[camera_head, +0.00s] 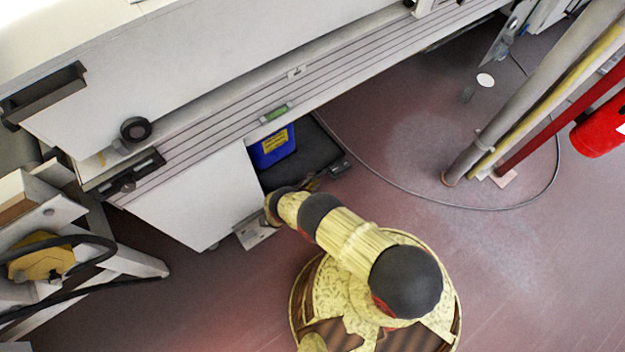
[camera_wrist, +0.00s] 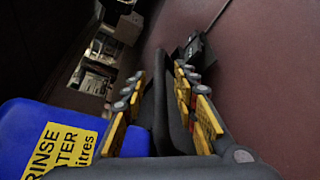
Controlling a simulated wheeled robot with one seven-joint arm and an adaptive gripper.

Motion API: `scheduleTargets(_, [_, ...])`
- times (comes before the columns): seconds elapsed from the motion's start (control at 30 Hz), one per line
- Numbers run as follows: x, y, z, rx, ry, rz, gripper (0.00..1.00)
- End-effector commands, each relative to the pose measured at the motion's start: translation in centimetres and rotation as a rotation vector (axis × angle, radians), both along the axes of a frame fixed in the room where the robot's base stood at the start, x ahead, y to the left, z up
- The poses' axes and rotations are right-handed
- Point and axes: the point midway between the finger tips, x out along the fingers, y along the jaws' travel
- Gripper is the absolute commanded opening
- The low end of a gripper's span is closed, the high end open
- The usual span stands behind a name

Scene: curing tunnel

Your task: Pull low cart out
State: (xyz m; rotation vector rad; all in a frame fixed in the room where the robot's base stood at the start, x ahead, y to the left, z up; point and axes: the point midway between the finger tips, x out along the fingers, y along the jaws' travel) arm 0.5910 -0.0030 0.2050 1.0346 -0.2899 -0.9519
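The low cart (camera_head: 313,150) is a dark, flat platform partly under the long white machine. Its front corner sticks out past the machine's edge, and the rest is hidden beneath. A blue container (camera_head: 272,146) with a yellow label stands on it; this also shows in the wrist view (camera_wrist: 38,125). My arm reaches down to the cart's near edge, where my gripper (camera_head: 308,185) is mostly hidden by my arm. In the wrist view, the two yellow-padded fingers of my gripper (camera_wrist: 160,72) lie on either side of a dark cart rim (camera_wrist: 158,110). Whether both touch it is unclear.
The white machine (camera_head: 200,55) overhangs the cart, with a white panel (camera_head: 195,197) to the cart's left. A grey cable (camera_head: 385,180) loops over the floor. Pipes (camera_head: 540,85) and a red cylinder (camera_head: 603,127) stand at right. Open reddish floor (camera_head: 540,260) lies at lower right.

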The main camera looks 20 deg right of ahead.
Motion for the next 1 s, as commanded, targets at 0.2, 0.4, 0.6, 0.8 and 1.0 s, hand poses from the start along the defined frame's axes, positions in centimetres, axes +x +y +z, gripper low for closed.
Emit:
scheduleTargets(0.2, [-0.02,0.01,0.0,0.0,0.0,0.0,0.15])
scheduleTargets(0.4, [-0.03,0.02,-0.01,0.0,0.0,0.0,0.04])
scheduleTargets(0.6, [-0.03,0.02,-0.02,0.0,0.0,0.0,0.0])
scheduleTargets(0.8, [-0.04,0.01,-0.04,-0.001,0.001,0.0,0.0])
scheduleTargets(1.0, [-0.06,0.02,-0.04,-0.001,0.001,0.0,0.0])
